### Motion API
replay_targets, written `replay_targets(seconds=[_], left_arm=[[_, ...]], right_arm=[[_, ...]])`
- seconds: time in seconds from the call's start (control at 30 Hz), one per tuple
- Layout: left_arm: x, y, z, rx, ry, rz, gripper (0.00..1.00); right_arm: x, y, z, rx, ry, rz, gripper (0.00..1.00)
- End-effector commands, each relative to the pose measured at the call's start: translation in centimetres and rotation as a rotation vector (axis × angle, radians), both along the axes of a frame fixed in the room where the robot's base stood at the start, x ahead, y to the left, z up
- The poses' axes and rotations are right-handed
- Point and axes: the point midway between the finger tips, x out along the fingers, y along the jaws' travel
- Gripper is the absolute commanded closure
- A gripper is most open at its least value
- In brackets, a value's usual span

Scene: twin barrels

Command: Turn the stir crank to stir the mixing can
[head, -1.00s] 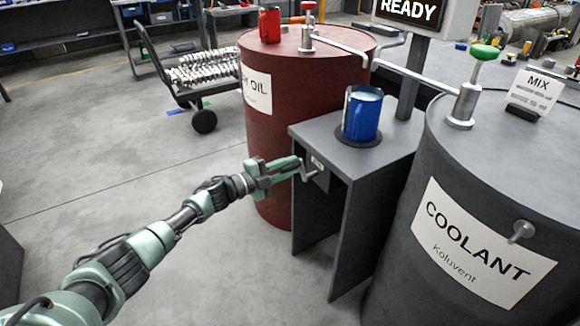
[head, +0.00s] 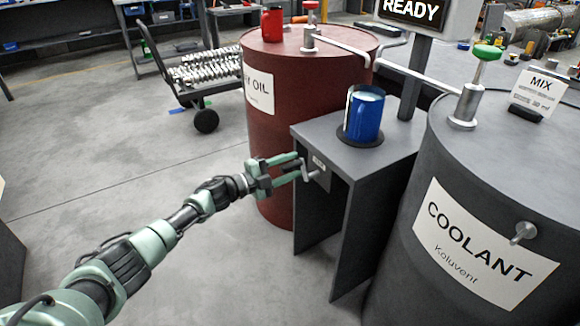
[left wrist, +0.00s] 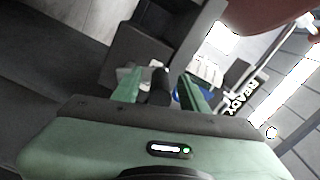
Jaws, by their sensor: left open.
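The blue mixing can (head: 362,117) stands upright on a dark round pad on top of the grey stand. Pale contents show at its top. The stir crank (head: 311,175) is a small grey bent handle on the stand's left side, below the top. My left gripper (head: 297,168) is open, its two green fingers pointing at the crank's handle end. In the left wrist view the dark handle (left wrist: 159,86) shows between the two fingers (left wrist: 160,92). I cannot tell whether either finger touches it. The can is mostly hidden there. My right gripper is not in view.
The grey stand (head: 345,225) sits between a dark red oil barrel (head: 265,130) and a dark coolant barrel (head: 405,265). A loaded cart (head: 205,75) is behind. The floor at left is clear.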

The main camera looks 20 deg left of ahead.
Motion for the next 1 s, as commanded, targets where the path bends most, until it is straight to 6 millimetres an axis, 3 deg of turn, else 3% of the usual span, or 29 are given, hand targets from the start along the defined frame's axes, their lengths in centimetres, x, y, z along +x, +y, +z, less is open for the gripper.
replay_targets(seconds=[0.37, 0.5, 1.0], left_arm=[[-4.5, 3.6, 0.0, 0.003, 0.002, 0.002, 0.57], [-5.7, 4.5, 0.0, 0.001, 0.003, 0.002, 0.57], [-6.0, 4.8, 0.0, 0.0, 0.001, 0.002, 0.57]], right_arm=[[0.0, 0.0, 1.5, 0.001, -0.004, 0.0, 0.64], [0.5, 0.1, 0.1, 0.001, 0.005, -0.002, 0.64], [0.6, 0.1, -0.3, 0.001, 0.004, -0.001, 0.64]])
